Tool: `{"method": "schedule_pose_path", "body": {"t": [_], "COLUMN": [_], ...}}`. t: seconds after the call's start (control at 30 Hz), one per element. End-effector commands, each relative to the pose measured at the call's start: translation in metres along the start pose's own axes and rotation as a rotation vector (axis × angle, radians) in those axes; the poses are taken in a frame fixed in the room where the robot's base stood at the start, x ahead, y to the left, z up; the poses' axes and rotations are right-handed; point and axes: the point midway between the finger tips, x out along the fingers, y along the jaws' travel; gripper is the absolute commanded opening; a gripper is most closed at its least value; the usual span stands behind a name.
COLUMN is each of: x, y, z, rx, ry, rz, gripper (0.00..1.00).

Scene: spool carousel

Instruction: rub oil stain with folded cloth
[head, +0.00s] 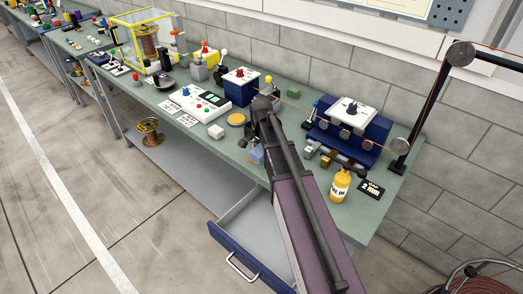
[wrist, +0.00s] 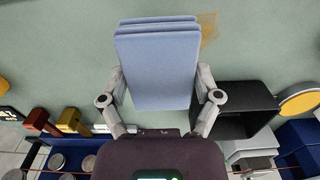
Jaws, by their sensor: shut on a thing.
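The folded cloth (wrist: 157,65) is a light blue stack of layers held between the two fingers of my gripper (wrist: 158,88) in the wrist view. In the head view a small part of the cloth (head: 257,156) shows beside my arm, low over the green bench top. The oil stain (wrist: 209,27) is a brown patch on the bench, beside the cloth's upper right corner in the wrist view and partly covered by it. I cannot tell whether the cloth touches the bench. In the head view my arm hides the stain and most of the gripper.
A black open-fronted box (wrist: 242,101) stands close to my right finger. A blue drawer (head: 232,262) hangs open below.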

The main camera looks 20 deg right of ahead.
Motion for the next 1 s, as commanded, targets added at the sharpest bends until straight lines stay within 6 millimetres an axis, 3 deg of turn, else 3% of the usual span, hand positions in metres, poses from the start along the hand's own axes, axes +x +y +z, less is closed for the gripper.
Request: {"method": "schedule_pose_path", "body": {"t": [0.1,0.63,1.0], "x": [-0.009,-0.012,-0.037], "y": [0.0,0.0,0.0], "z": [0.0,0.0,0.0], "rx": [0.0,0.0,0.0], "ry": [0.0,0.0,0.0], "rz": [0.0,0.0,0.0], "gripper": [0.43,0.43,0.43]}}
